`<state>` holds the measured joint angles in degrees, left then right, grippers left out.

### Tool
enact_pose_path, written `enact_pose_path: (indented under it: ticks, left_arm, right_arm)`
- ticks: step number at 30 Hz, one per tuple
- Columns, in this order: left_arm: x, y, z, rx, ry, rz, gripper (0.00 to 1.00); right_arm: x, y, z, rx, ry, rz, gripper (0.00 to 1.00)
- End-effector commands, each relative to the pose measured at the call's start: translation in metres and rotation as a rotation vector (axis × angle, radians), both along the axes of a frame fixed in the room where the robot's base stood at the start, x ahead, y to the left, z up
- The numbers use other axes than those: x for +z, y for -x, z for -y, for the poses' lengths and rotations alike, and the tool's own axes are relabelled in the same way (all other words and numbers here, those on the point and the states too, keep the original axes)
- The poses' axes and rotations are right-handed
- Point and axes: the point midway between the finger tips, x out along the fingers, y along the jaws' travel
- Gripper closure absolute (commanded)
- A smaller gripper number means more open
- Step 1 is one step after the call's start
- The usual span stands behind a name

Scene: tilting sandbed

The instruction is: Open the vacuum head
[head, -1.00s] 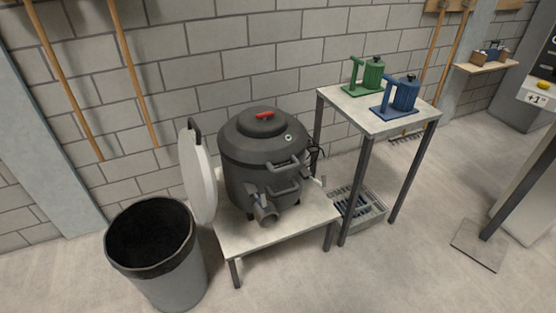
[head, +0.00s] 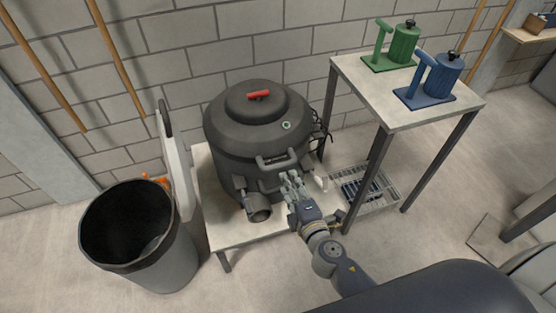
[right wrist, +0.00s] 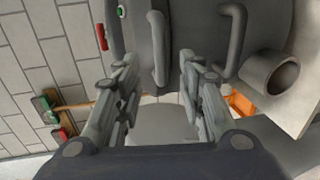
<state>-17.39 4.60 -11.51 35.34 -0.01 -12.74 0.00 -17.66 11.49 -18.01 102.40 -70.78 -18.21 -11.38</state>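The vacuum is a dark grey drum (head: 240,150) with a domed head (head: 262,115). A red handle (head: 259,95) sits on top of the head, and a small green-ringed dial (head: 286,126) is on its front. Curved bar handles are on the front, one of them (head: 278,163) near my gripper, with a round pipe outlet (head: 258,208) below. My right gripper (head: 292,184) is in front of the drum beside the bar handles. In the right wrist view the fingers (right wrist: 158,88) are apart, with a bar handle (right wrist: 158,55) ahead between them. My left gripper is out of view.
The vacuum stands on a low table (head: 220,232). A taller table (head: 375,95) on the right holds a green pump (head: 400,45) and a blue pump (head: 437,78).

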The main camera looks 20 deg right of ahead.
Motion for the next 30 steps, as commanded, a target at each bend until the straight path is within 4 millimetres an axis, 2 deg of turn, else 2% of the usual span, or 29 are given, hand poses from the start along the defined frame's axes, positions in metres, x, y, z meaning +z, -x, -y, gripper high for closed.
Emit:
enact_pose_path:
  ticks: [9,15,21,28,29,30]
  left_arm:
    - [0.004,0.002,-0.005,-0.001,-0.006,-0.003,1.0]
    - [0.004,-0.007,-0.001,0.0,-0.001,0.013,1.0]
    - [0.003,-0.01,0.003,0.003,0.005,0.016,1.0]
    - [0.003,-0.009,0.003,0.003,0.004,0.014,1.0]
    - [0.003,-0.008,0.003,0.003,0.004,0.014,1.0]
    - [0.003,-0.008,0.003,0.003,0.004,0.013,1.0]
  right_arm:
    - [-0.011,-0.058,-0.002,0.0,-0.002,0.001,0.64]
    - [-0.017,-0.083,-0.003,0.0,-0.001,0.0,0.64]
    - [-0.019,-0.092,-0.003,0.0,-0.003,0.0,0.64]
    - [-0.019,-0.093,-0.003,-0.001,-0.003,-0.001,0.64]
    - [-0.019,-0.092,-0.003,-0.001,-0.003,-0.001,0.68]
    - [-0.019,-0.092,-0.003,-0.001,-0.003,-0.001,0.77]
